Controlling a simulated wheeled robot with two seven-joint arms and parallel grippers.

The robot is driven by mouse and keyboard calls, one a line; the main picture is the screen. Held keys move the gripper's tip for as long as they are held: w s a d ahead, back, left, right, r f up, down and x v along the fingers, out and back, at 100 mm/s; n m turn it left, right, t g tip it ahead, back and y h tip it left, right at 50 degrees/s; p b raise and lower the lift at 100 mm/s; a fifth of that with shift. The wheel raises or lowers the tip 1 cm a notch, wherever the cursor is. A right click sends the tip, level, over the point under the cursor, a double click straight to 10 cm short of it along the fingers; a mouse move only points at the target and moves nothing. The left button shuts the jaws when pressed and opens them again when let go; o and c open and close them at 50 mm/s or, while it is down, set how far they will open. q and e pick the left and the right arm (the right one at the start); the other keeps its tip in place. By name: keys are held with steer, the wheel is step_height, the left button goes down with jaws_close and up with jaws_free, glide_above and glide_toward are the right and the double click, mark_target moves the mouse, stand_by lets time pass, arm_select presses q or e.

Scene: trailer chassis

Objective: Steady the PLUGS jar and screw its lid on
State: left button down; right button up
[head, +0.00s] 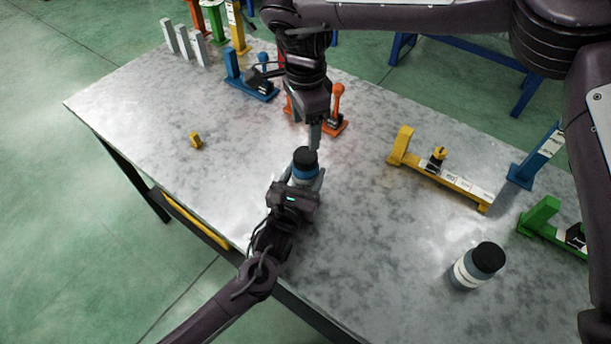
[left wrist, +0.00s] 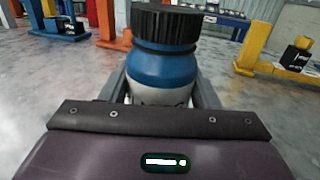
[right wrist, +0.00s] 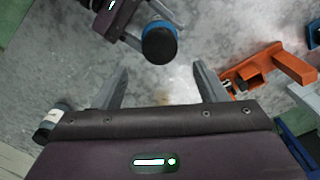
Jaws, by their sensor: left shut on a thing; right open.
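A blue and white jar (head: 304,175) with a black lid (head: 305,158) on top stands upright near the middle of the table. My left gripper (head: 303,190) is shut around its body; the jar also shows in the left wrist view (left wrist: 162,68) between the fingers. My right gripper (head: 314,130) points down just behind the lid, open and empty. In the right wrist view its fingers (right wrist: 164,88) are apart, and the lid (right wrist: 159,44) lies beyond them, not between them. The held jar's label cannot be read.
A second jar (head: 470,271) with a black lid stands at the right front. A yellow fixture (head: 440,178), an orange one (head: 335,115), a blue one (head: 250,85) and a green one (head: 550,228) stand around. A small yellow piece (head: 196,139) lies at left. The table's left part is mostly clear.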

mark_target(305, 154)
steer(key=shift+n, duration=0.9)
steer(key=shift+f, duration=0.15)
steer(key=shift+f, duration=3.9)
steer(key=shift+c, duration=0.5)
